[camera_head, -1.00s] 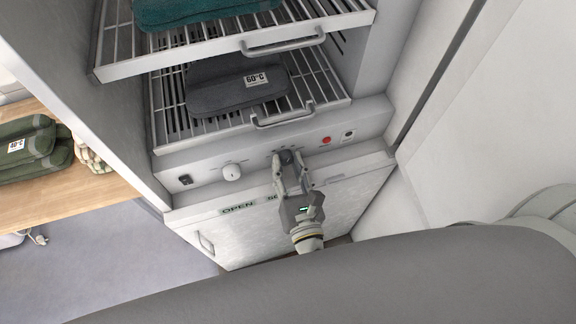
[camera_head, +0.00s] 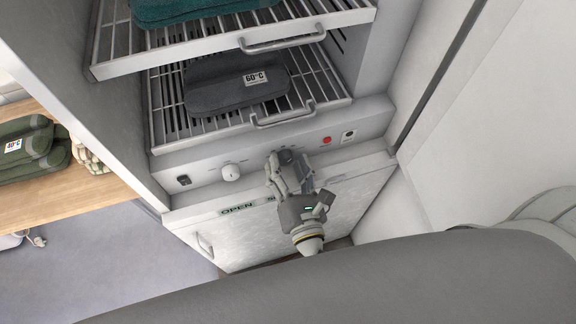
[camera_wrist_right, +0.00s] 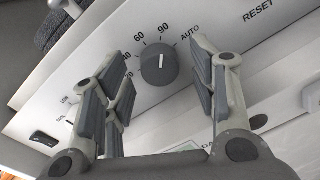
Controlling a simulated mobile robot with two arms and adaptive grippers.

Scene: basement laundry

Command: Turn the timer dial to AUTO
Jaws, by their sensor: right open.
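The timer dial (camera_wrist_right: 159,65) is a dark round knob with a white pointer line, set on the light grey panel. In the right wrist view its pointer stands roughly straight up, near the 90 mark; the AUTO label (camera_wrist_right: 190,33) is to the upper right. In the head view the dial (camera_head: 287,156) is partly covered by my right gripper. My right gripper (camera_head: 284,167) is open, its fingers on either side of the dial in the wrist view (camera_wrist_right: 156,66). Gaps show between fingers and dial; fingertip depth is unclear. My left gripper is not in view.
A white knob (camera_head: 231,172) and a black switch (camera_head: 184,180) are left on the panel; a red button (camera_head: 326,140) is right. Wire racks (camera_head: 165,112) hold folded cloths above. The door (camera_head: 340,205) is below. A wooden shelf (camera_head: 70,198) stands left.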

